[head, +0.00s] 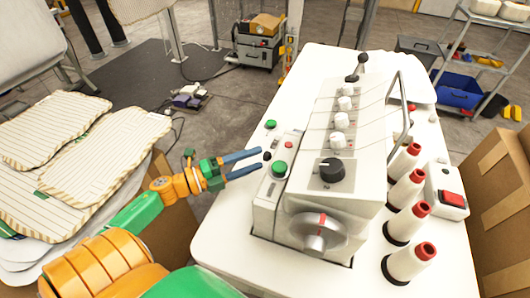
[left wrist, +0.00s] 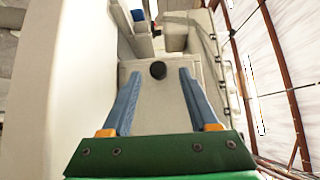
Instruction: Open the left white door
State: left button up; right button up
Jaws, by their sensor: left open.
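A white sewing machine (head: 330,150) stands on a white table. At its left side is a low white panel (head: 263,212), likely the left white door, with a small black knob (head: 267,156). My left gripper (head: 261,160) comes in from the left, its two blue fingers open and level beside the knob. In the left wrist view the black knob (left wrist: 158,70) sits on a white panel (left wrist: 158,100), just beyond and between the open fingertips (left wrist: 158,72). The fingers hold nothing; contact cannot be told. The panel looks shut. My right gripper is not in view.
Green buttons (head: 279,168) sit close to the fingers. Several white thread cones (head: 409,220) stand on the right of the table (head: 220,248). Striped pillow covers (head: 85,160) lie stacked at the left. A cardboard box (head: 500,190) is at the right.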

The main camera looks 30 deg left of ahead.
pick_arm(q)
jog(key=shift+x, duration=1.55)
jog(key=shift+s+a+f, duration=0.1)
jog(key=shift+s+a, duration=0.1)
jog(key=shift+s, duration=0.05)
grip_shut()
